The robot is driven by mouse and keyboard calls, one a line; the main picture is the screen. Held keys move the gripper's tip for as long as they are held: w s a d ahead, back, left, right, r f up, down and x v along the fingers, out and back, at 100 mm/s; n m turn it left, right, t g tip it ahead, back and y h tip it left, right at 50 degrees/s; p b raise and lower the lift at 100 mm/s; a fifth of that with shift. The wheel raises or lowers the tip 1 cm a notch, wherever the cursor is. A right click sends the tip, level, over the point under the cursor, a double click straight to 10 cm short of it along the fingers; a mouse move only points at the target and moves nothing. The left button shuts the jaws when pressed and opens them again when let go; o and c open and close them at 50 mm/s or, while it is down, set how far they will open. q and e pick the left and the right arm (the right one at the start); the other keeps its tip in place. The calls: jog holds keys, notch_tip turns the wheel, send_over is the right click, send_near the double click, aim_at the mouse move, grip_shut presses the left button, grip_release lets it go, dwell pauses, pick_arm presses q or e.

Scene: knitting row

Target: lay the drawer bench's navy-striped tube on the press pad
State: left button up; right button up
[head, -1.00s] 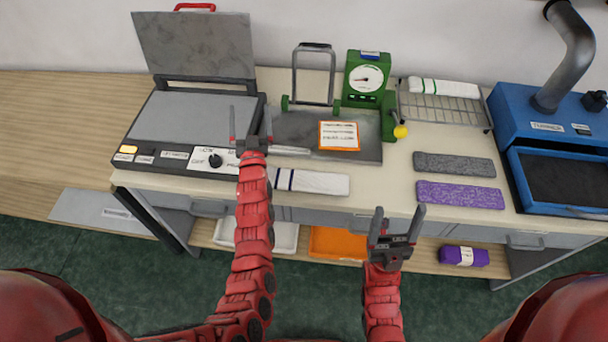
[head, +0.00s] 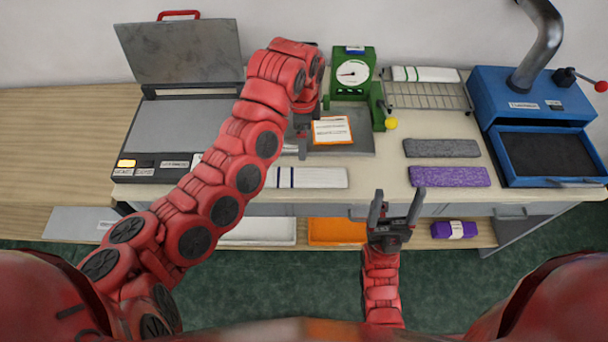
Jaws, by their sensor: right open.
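The navy-striped tube (head: 312,178), white with dark blue stripes near its left end, lies flat at the bench's front edge. The press pad (head: 178,125) is the grey plate of the open press at left, with bare visible surface; my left arm covers its right part. My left gripper (head: 301,143) is above the grey plate behind the tube, apart from the tube; its jaws show edge-on, so their opening is unclear. My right gripper (head: 397,205) is open and empty, in front of the bench, right of the tube.
The press lid (head: 180,52) stands raised. An orange-edged card (head: 332,130) and a green dial gauge (head: 352,75) are by my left gripper. Grey (head: 441,148) and purple (head: 449,177) knits lie at right. A green-striped tube (head: 425,74) rests on a wire rack. A blue machine (head: 530,105) is far right.

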pick_arm(q)
notch_tip(320, 180, down, 5)
jog(key=b, duration=0.3)
jog(key=p, duration=0.4)
send_over(304, 176)
notch_tip(304, 176, down, 6)
jog(key=shift+a+f, duration=0.1)
jog(key=shift+f, duration=0.7)
jog(key=f+p, duration=0.1)
jog(key=f, duration=0.2)
jog(key=shift+d+f+p, duration=0.2)
jog(key=shift+p, duration=0.1)
jog(key=shift+f, duration=0.65)
jog(key=c, duration=1.1)
